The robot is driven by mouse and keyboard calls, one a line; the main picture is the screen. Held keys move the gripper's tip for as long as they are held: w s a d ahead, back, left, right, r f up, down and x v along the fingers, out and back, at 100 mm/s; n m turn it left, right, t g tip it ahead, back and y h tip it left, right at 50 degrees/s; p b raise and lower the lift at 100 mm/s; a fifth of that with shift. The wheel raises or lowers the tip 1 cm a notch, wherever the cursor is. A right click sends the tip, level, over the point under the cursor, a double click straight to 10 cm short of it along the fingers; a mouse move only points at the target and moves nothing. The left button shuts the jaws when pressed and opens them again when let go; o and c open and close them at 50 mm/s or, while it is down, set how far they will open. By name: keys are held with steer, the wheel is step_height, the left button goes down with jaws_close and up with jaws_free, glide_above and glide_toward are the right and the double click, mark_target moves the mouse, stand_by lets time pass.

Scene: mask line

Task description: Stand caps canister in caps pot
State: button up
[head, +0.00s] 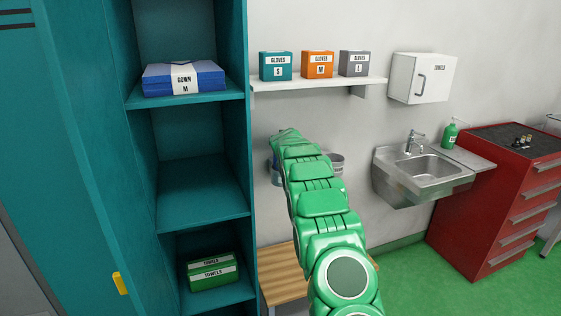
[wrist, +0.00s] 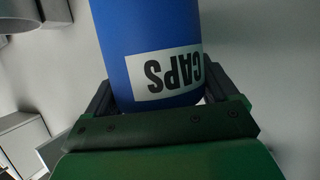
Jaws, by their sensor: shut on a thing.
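The caps canister (wrist: 150,35) is a blue cylinder with a white label reading CAPS, upside down in the wrist view. My gripper (wrist: 160,88) is shut on it, with a dark finger on either side. In the head view my green arm reaches toward the wall and hides the gripper and most of what is there. A metal pot (head: 337,162) shows on the wall just right of my arm. A greyish-blue edge (head: 274,170) shows left of the arm; I cannot tell whether it is a pot or the canister. No caps pot label is readable.
A white shelf (head: 318,85) with several glove boxes is above my arm. The teal locker (head: 249,150) stands close on the left, a wooden bench (head: 281,272) below. A sink (head: 430,168) and red drawer cabinet (head: 495,205) are on the right. Grey rounded shapes (wrist: 54,13) show in the wrist view.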

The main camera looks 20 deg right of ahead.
steer(key=shift+f, duration=1.45)
steer(key=shift+f, duration=0.15)
steer(key=shift+f, duration=0.5)
steer(key=shift+f, duration=0.1)
steer(key=shift+f, duration=0.95)
steer(key=shift+f, duration=0.45)
steer(key=o, duration=1.2)
steer(key=shift+o, duration=0.2)
steer(key=shift+a+r, duration=0.1)
steer(key=shift+r, duration=0.35)
